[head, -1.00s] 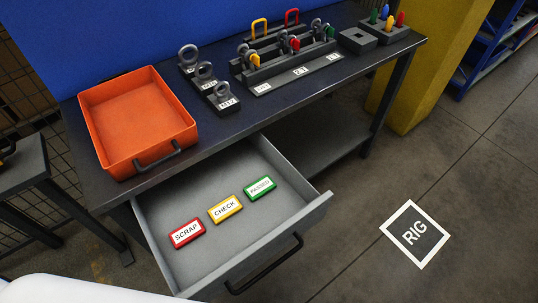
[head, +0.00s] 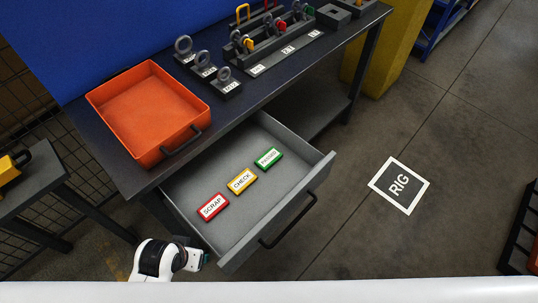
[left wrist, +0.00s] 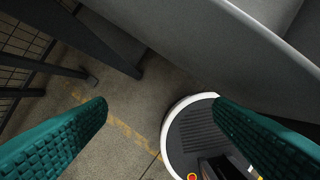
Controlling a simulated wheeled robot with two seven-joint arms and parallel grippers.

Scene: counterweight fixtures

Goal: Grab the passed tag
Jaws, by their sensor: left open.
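The green passed tag (head: 268,158) lies flat in the open grey drawer (head: 285,211), at the far right of a row of tags. The yellow check tag (head: 241,181) and the red scrap tag (head: 212,206) lie beside it. My left gripper (head: 204,258) is low, outside the drawer at its front left corner, apart from the tags. In the left wrist view its two teal fingers (left wrist: 165,125) are spread with nothing between them. The drawer's outer side (left wrist: 215,50) shows there, but no tag does. My right gripper is not in view.
An orange tray (head: 150,105) stands on the bench left of several eye-bolts and a lock rack (head: 275,45). The drawer front with its black handle (head: 288,222) sticks out over the floor. A side table (head: 35,185) is at left.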

